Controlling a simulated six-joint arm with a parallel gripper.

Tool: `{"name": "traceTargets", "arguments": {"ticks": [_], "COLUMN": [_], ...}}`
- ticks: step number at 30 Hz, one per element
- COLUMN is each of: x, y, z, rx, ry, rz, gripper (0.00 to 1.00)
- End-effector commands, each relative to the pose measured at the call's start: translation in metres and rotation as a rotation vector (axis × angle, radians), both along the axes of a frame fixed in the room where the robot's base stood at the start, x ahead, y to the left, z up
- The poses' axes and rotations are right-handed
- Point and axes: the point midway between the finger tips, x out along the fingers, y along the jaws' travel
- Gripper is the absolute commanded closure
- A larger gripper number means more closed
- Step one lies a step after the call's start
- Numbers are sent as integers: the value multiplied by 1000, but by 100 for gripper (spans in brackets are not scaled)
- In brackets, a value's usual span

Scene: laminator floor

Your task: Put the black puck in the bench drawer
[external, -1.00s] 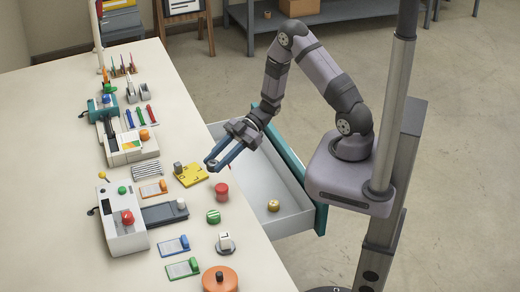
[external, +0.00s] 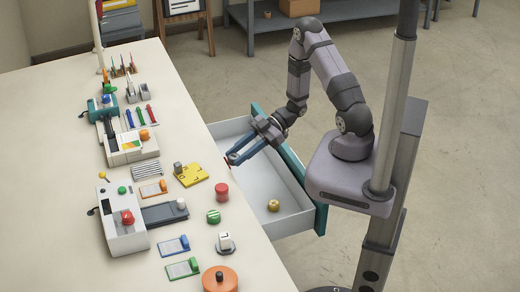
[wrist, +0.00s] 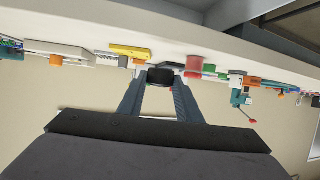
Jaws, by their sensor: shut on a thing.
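The black puck (wrist: 160,76) is between my fingertips in the wrist view. My gripper (wrist: 159,85) is shut on it. In the external view my gripper (external: 233,159) is above the far part of the open bench drawer, close to the bench edge, and the puck is hardly visible there. The bench drawer (external: 292,226) is pulled out from the bench's right side. It has pale walls and a teal front. A small gold-coloured knob-like piece (external: 273,205) lies on its floor.
The bench top (external: 60,220) holds a yellow plate (external: 190,174), a red cylinder (external: 222,192), a green-and-white striped piece (external: 214,216) and an orange disc (external: 220,279) near the drawer side. A white machine (external: 122,225) stands further left. Much of the drawer floor is clear.

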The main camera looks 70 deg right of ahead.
Motion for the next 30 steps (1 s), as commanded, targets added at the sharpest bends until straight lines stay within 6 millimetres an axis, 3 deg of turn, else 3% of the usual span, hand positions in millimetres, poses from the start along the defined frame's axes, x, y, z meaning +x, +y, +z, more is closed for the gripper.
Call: {"name": "traceTargets", "arguments": {"ticks": [7,10,16,22,27,30], "x": [1,10,65,139,196,216], "y": [47,63,77,60,9,-18], "z": [6,11,25,43,59,63], "rx": [-1,-2,-1,0,1,2], "ry": [-2,-5,-6,-5,-3,-1], "rz": [143,189,125,-92,-369,-507], "gripper": [90,90,90,90,90,90]}}
